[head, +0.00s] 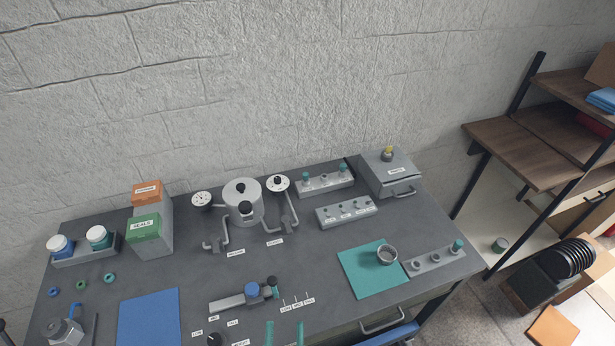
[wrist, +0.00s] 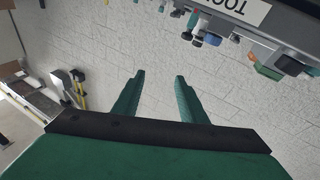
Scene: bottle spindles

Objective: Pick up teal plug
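Several small teal-topped pieces could be the teal plug; I cannot tell which is meant. In the head view, one teal plug (head: 457,245) stands upright at the right end of the grey block at the front right. Two more teal-topped pieces stand in the back rack, at its left (head: 306,177) and right (head: 344,169). My gripper (head: 286,326) shows at the bottom edge, its two teal fingers apart over the front of the bench. In the wrist view my gripper (wrist: 159,78) is open, with nothing between its fingers; the wall lies behind it.
The grey block (head: 436,260) stands beside a teal mat (head: 357,276) that bears a grey cup (head: 387,255). A slide fixture (head: 228,302) with blue and teal knobs lies front centre. A blue mat (head: 149,318) lies at left. A grey box (head: 391,175) stands back right.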

